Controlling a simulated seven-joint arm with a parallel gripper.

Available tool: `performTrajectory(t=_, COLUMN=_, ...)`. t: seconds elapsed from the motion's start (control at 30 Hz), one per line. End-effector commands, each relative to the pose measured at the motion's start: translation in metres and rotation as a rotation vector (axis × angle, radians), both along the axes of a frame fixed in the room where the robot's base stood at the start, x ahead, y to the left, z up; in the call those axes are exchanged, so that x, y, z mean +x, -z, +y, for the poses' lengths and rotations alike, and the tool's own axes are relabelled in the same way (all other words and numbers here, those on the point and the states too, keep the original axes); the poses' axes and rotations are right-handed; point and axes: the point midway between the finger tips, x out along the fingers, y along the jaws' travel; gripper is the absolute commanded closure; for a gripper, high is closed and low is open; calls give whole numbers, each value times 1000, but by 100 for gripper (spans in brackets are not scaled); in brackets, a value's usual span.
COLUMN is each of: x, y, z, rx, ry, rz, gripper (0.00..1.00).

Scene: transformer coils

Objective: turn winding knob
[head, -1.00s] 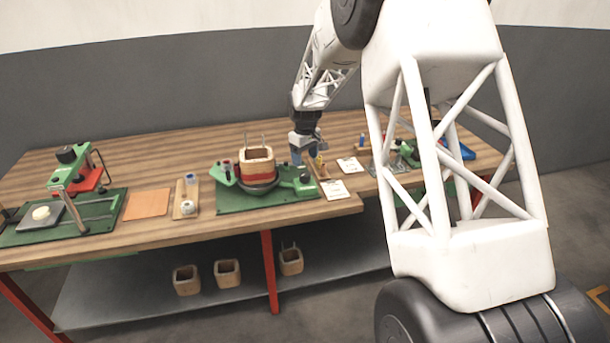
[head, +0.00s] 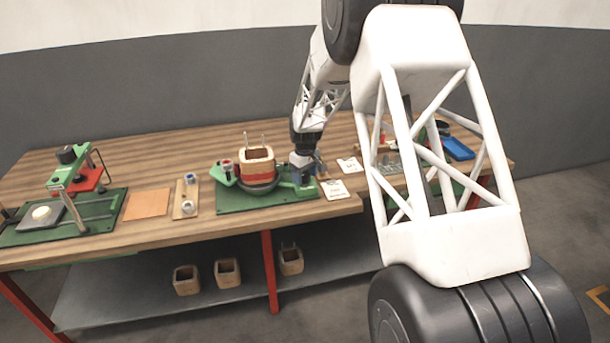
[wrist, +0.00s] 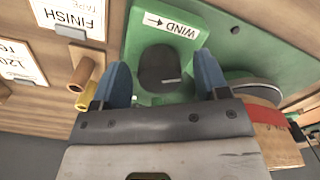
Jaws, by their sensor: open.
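The winding knob (wrist: 158,68) is a dark round knob on the green winding machine, below a white label reading WIND with an arrow. In the wrist view it lies between the two blue fingers of my open gripper (wrist: 162,82), with room on both sides; I cannot tell whether the fingers are level with it. In the head view my gripper (head: 302,176) is over the right end of the green machine base (head: 230,200) and hides the knob. The wooden coil former (head: 258,157) with a red band stands on the machine's turntable, left of my gripper.
A FINISH card (wrist: 70,14) and another card (wrist: 18,62) lie beside the machine, with small brass-coloured cylinders (wrist: 84,75) close to my left finger. A green press (head: 68,180) and an orange sheet (head: 148,203) are at the left of the table.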

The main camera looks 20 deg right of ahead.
Motion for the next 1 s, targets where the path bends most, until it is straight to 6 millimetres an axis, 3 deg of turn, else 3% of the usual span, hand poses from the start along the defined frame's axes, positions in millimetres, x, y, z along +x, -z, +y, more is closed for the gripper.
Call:
performTrajectory(t=0.17, x=0, y=0, z=0, rx=0, ry=0, rz=0, gripper=35)
performTrajectory(t=0.47, x=0, y=0, z=0, rx=0, ry=0, rz=0, gripper=81)
performTrajectory(t=0.73, x=0, y=0, z=0, rx=0, ry=47, rz=0, gripper=81)
performTrajectory(t=1.0, x=0, y=0, z=0, rx=0, ry=222, rz=0, gripper=81)
